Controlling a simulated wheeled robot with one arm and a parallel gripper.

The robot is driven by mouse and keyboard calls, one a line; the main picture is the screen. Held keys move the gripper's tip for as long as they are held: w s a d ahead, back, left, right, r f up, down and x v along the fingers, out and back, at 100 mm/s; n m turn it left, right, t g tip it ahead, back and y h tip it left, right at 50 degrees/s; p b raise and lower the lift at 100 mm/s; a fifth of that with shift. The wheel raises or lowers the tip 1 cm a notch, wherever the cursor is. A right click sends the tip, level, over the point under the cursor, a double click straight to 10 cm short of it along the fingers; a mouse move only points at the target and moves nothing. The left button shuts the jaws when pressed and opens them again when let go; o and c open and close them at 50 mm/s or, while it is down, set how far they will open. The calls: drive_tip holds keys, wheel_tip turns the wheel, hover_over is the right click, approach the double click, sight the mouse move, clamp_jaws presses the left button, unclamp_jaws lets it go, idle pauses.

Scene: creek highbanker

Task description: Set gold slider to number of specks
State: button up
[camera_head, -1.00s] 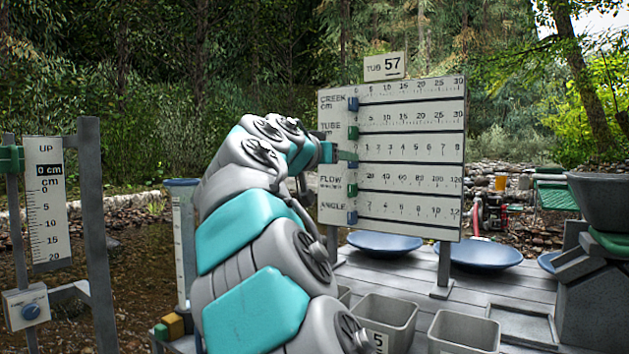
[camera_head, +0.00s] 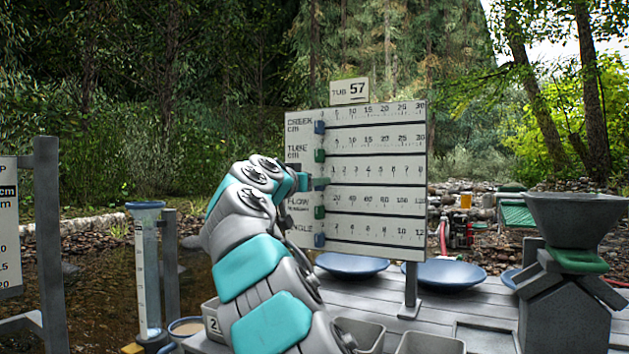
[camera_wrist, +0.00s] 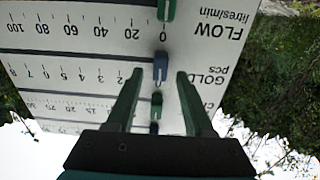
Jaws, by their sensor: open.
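A white board (camera_head: 380,187) carries several slider rows. In the wrist view, upside down, the GOLD pcs row has a blue slider (camera_wrist: 161,67) at the zero end of its scale, beside the label. My gripper (camera_wrist: 159,75) is open, with one finger on each side of that slider; I cannot tell whether they touch it. In the head view my gripper (camera_head: 318,183) is at the left end of the gold row and hides the slider and label. Two blue pans (camera_head: 352,265) (camera_head: 452,274) stand behind the board; no specks can be made out in them.
The green flow slider (camera_wrist: 166,9) and green tube slider (camera_wrist: 157,100) sit close on either side of the gold row. A sign (camera_head: 349,91) reading TUB 57 tops the board. Grey tubs (camera_head: 432,343) stand in front, and a grey hopper (camera_head: 575,220) at right.

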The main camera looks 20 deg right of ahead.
drive_tip(key=shift+w+d+f, duration=0.1)
drive_tip(key=shift+w+d, duration=0.15)
drive_tip(key=shift+d, duration=0.1)
drive_tip(key=shift+c, duration=0.3)
clamp_jaws()
idle(1.0)
